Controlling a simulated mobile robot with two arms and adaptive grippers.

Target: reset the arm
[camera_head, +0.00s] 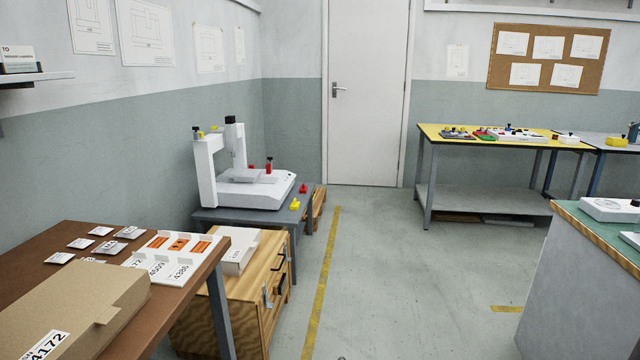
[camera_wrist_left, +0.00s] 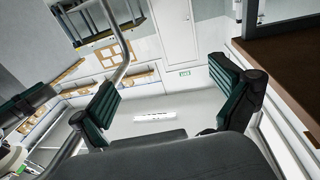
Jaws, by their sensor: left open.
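My left gripper (camera_wrist_left: 165,105) shows in the left wrist view with its two green-padded fingers spread wide apart. Nothing is between the fingers. Past them the wrist view shows a wall, a white door (camera_wrist_left: 180,45) and pale room surfaces, seen at a tilt. Neither gripper shows in the head view. A white gantry machine (camera_head: 245,190) stands on a grey table by the left wall in the head view, with red and yellow pieces near it.
A brown table (camera_head: 75,235) at the front left holds a cardboard box (camera_head: 75,305) and labelled cards. A wooden cabinet (camera_head: 245,285) stands beside it. A yellow-topped bench (camera_head: 480,143) is at the back right, a green-topped counter (camera_head: 600,237) at right. The middle floor is clear.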

